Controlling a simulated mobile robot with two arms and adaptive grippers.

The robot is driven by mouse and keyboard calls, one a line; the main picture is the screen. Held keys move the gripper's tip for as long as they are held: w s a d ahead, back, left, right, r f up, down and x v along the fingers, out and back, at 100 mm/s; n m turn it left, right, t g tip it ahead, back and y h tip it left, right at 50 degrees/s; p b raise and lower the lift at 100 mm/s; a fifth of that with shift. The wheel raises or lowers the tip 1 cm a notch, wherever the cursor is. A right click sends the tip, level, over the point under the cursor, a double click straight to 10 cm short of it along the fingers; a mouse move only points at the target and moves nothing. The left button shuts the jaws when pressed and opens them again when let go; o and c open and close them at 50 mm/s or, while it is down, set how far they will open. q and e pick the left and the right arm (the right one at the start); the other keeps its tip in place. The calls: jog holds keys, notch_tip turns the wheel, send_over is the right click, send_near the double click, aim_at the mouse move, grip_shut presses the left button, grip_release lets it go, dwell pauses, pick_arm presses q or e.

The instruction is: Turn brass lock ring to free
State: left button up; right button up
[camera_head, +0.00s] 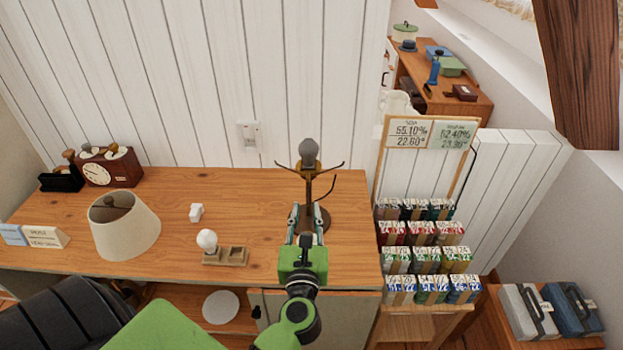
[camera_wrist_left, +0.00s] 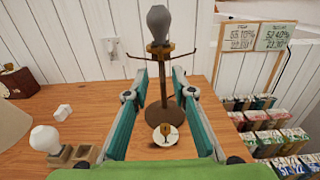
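A bare lamp stand with a dark stem (camera_head: 308,192) and round base stands on the desk near its right end. A grey bulb (camera_head: 308,152) tops it, with thin arms spreading sideways below. The brass-coloured collar (camera_wrist_left: 160,48) under the bulb shows in the left wrist view; I cannot tell whether it is the lock ring or how it is turned. My left gripper (camera_head: 307,212) is open, its fingers (camera_wrist_left: 159,84) apart on either side of the stem in the picture. I see no contact, and the collar appears above the fingertips. My right gripper is not in view.
A lampshade (camera_head: 124,225), a white bulb (camera_head: 207,240) in a wooden holder (camera_head: 232,256), a small white block (camera_head: 196,212) and a clock (camera_head: 108,168) are on the desk left of the lamp. A rack of boxes (camera_head: 424,235) stands close right.

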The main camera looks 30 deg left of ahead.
aim_at(308, 185)
pick_arm(q)
jog(key=p+x, duration=0.2)
jog(key=x, duration=0.8)
jog(key=shift+p+x, duration=0.3)
jog(key=shift+x, duration=0.5)
jog(key=shift+d, duration=0.1)
grip_shut()
